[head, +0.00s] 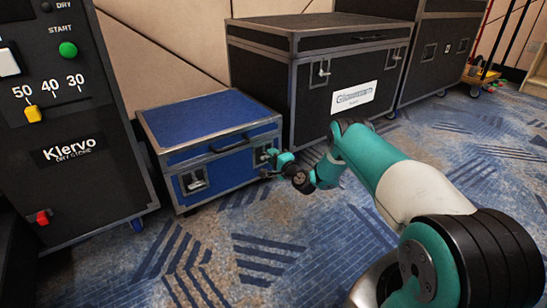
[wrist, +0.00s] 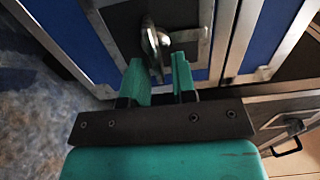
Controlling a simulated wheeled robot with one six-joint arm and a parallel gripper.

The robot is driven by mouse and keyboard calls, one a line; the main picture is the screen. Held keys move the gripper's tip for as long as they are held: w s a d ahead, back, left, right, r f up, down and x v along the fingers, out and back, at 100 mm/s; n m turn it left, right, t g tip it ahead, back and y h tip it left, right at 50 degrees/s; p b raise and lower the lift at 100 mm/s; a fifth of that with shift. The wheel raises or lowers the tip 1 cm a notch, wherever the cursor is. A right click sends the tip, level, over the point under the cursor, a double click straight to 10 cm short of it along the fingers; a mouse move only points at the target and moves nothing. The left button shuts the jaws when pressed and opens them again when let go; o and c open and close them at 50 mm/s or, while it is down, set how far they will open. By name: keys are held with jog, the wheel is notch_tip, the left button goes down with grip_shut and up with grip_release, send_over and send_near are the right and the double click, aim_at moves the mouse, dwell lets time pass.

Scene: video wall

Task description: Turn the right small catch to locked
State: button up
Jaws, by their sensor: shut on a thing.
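The blue case (head: 208,120) with metal edges stands on the carpet, its lid shut. The right small catch (head: 262,154) is on its front near the right corner, mostly hidden by my gripper (head: 272,158). In the wrist view, the catch's silver turning piece (wrist: 155,45) sits between the tips of my teal fingers (wrist: 160,70), which are closed on it. Its plate shows to the right of it. I cannot tell its turn angle clearly. The left catch (head: 193,181) is on the same front, untouched.
A black case (head: 310,75) with a white label stands close behind and right of the blue case. A black machine (head: 75,130) with buttons stands close on the left. The patterned carpet (head: 250,250) in front is clear.

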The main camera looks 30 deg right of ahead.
jog(key=shift+a+f, duration=0.1)
jog(key=o, duration=0.6)
jog(key=shift+s, duration=0.15)
jog(key=s+p, duration=1.7)
jog(key=p, duration=0.1)
jog(key=shift+d, duration=0.35)
jog(key=shift+s, duration=0.1)
